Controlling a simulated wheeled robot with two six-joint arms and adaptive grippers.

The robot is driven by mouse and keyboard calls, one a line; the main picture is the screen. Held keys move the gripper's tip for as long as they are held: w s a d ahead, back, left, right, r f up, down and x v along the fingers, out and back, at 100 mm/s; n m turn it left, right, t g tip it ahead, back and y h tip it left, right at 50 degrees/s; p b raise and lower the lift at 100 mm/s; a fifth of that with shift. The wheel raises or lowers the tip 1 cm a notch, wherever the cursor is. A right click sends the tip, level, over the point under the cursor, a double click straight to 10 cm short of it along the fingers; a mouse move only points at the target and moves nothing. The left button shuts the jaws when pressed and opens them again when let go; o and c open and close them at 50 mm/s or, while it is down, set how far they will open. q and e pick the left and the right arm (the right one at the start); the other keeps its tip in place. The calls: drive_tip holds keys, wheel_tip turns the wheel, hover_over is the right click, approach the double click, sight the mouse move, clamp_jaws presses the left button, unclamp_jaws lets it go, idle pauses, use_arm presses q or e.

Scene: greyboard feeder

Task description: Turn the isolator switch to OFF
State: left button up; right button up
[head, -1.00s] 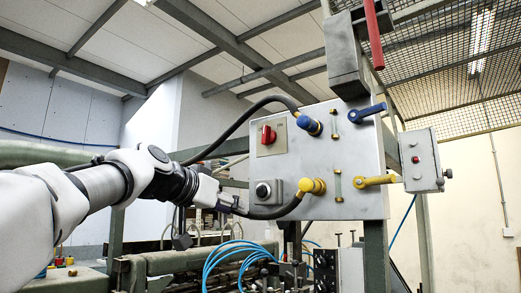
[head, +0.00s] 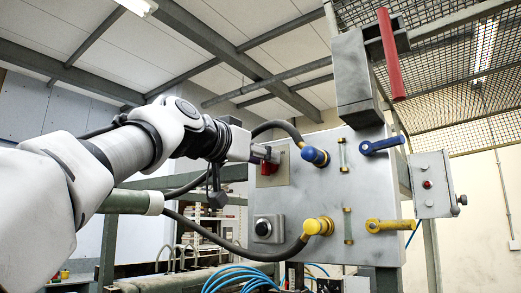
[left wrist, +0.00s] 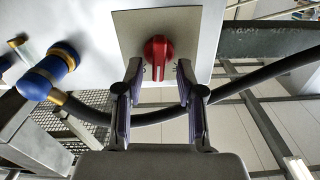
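The isolator switch is a red knob (head: 267,168) on a beige plate (left wrist: 190,22), on the upper left of the grey metal panel (head: 285,210). In the left wrist view the knob (left wrist: 158,52) shows its raised grip pointing along the picture's vertical. My left gripper (head: 270,153) is at the switch, and in the head view it partly covers the knob. In the left wrist view my left gripper (left wrist: 158,75) is open, with one fingertip on each side of the knob's lower end and gaps visible. Plate markings are too small to read. My right gripper is not in view.
A blue hose fitting (head: 315,156) with a black hose sits just right of the switch. A yellow fitting (head: 318,226) and a black round button (head: 264,228) lie below. A blue lever (head: 382,144) and yellow lever (head: 390,225) are at the panel's right.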

use_arm(q)
drive_tip(key=shift+s+a, duration=0.1)
drive_tip(key=shift+s, duration=0.25)
drive_tip(key=shift+s+r, duration=0.1)
drive_tip(key=shift+s, duration=0.05)
drive_tip(key=shift+c, duration=1)
clamp_jaws()
drive_tip(key=shift+w, duration=0.2)
drive_tip(key=shift+n, duration=0.3)
drive_tip(key=n, duration=0.3)
drive_tip(key=n+p, duration=0.1)
drive_tip(key=n, duration=0.2)
drive_tip(key=a+f+n, duration=0.1)
drive_tip(key=n, duration=0.2)
drive_tip(key=shift+w+n, duration=0.3)
drive_tip(key=shift+w, duration=0.1)
drive_tip(key=shift+f, duration=0.1)
